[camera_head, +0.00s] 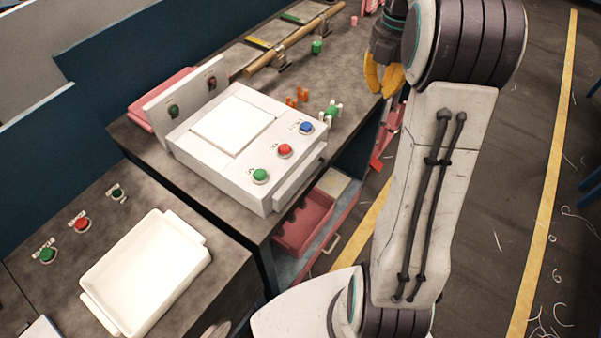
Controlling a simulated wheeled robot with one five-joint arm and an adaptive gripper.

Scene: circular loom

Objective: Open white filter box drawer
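The white filter box (225,160) stands on the grey bench, with a green, a red and a blue button on its top. Its drawer front (299,181) is a long white strip along the side facing lower right. It looks shut or nearly so. My gripper (383,88) has yellow fingers and hangs above and to the upper right of the box, apart from it. The fingers point down and no object shows in them. The gap between the fingertips is not clear. My white arm fills the right of the middle.
A pink bin (303,223) sits on a shelf under the bench. A white tray (150,265) lies on the lower-left bench. Small orange clips (297,96), green parts and a wooden roller (295,40) lie behind the box. Floor with yellow lines (547,190) is at right.

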